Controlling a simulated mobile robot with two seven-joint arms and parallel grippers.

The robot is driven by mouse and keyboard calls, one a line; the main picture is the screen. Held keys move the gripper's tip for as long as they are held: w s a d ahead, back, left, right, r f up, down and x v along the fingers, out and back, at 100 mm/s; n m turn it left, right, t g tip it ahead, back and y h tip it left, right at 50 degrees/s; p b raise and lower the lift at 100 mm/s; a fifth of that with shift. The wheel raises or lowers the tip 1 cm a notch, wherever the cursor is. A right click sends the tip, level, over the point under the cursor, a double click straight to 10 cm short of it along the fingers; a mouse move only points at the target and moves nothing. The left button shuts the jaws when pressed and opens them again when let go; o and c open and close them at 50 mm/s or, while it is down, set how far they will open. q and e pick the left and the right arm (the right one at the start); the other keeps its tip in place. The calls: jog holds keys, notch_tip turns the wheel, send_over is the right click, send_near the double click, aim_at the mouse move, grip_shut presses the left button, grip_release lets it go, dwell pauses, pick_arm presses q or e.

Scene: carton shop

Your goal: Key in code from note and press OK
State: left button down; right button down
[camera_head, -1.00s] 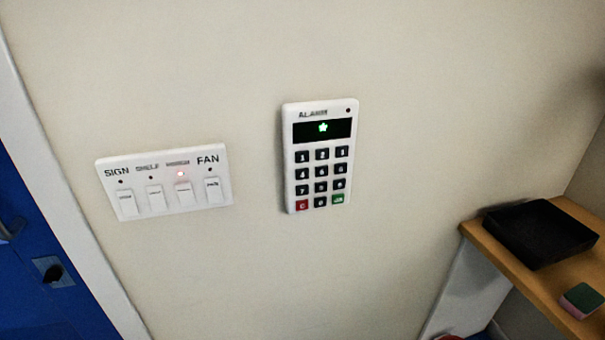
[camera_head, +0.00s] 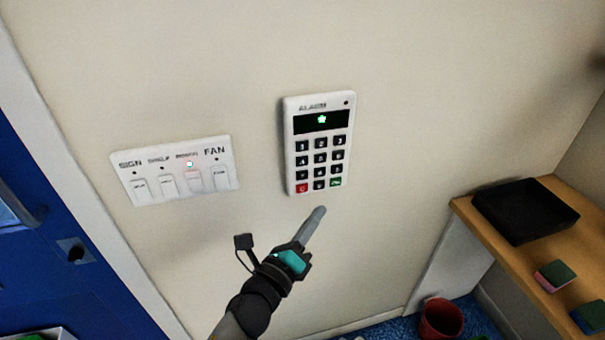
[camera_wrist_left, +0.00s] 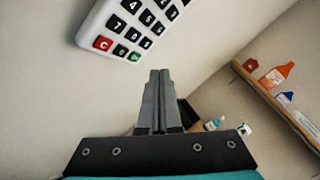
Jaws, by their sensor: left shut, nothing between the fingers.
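The white alarm keypad (camera_head: 320,143) is fixed to the wall. Its dark display (camera_head: 322,121) shows one green star-like mark. Below are rows of black number keys, a red key (camera_head: 302,188) at bottom left and a green key (camera_head: 335,182) at bottom right. My left gripper (camera_head: 320,211) is shut and empty, its tip a little below the keypad. In the left wrist view the shut fingers (camera_wrist_left: 160,75) point up just below the green key (camera_wrist_left: 135,57), apart from it in the picture. No note is in view. My right gripper is not in view.
A blue door (camera_head: 40,240) is at far left. A wooden shelf (camera_head: 500,240) at right bears a black tray (camera_head: 525,211) and sponges. A red bin (camera_head: 441,318) stands below.

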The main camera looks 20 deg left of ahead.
aim_at(308, 174)
pick_arm(q)
jog(key=shift+w, duration=0.1)
jog(key=shift+w+a, duration=0.85)
jog(key=shift+w, duration=0.35)
jog(key=shift+w+a, duration=0.8)
jog(key=shift+w, duration=0.35)
jog(key=shift+w+a, duration=0.85)
jog(key=shift+w, duration=0.35)
jog(key=shift+w+a+b, duration=0.2)
jog(key=shift+w+b, duration=0.1)
jog(key=shift+w, duration=0.05)
jog(key=shift+w+a, duration=0.25)
jog(key=shift+w, duration=0.05)
jog(key=shift+s+d, duration=0.45)
jog(key=shift+s, duration=0.25)
jog(key=shift+s+d, duration=0.75)
jog(key=shift+s, duration=0.3)
jog(key=shift+s+d, duration=0.7)
jog(key=shift+s, duration=0.3)
